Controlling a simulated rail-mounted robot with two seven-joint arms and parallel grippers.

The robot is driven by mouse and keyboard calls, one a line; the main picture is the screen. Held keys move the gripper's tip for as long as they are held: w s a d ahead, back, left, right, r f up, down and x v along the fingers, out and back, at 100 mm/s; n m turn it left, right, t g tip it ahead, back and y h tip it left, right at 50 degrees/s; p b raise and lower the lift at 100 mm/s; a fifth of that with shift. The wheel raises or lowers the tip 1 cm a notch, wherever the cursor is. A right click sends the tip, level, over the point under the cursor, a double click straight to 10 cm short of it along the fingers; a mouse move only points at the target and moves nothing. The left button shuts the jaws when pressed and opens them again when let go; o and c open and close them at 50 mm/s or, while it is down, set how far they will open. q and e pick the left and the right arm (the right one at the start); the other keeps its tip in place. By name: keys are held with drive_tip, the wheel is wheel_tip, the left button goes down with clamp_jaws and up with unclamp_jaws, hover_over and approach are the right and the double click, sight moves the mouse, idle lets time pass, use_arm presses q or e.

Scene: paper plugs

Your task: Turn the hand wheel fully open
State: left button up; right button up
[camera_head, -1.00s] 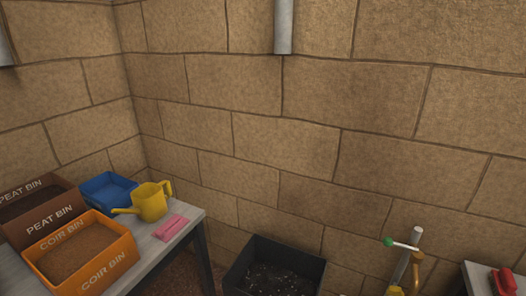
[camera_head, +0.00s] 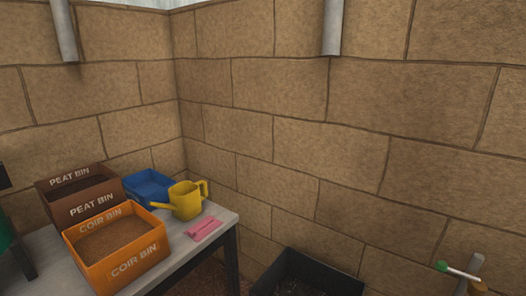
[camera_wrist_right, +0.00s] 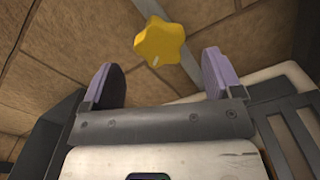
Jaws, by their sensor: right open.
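The hand wheel appears to be the yellow star-shaped knob (camera_wrist_right: 162,42) in the right wrist view, with a grey pipe running behind it. My right gripper (camera_wrist_right: 159,78) is open, with its two pale purple fingers apart. The wheel shows beyond the fingertips, between them in the picture, and no contact is visible. In the head view, a grey pipe (camera_head: 478,264) with a green-and-white lever (camera_head: 457,271) stands at the lower right. A yellow-orange part (camera_head: 477,287) beside it is cut off by the frame. My left gripper is not in view.
Block walls stand behind.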

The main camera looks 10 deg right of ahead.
drive_tip(key=shift+w, duration=0.1)
drive_tip(key=shift+x, duration=2)
drive_tip(key=shift+c, duration=0.3)
drive_tip(key=c, duration=0.8)
drive_tip(key=shift+c, duration=0.2)
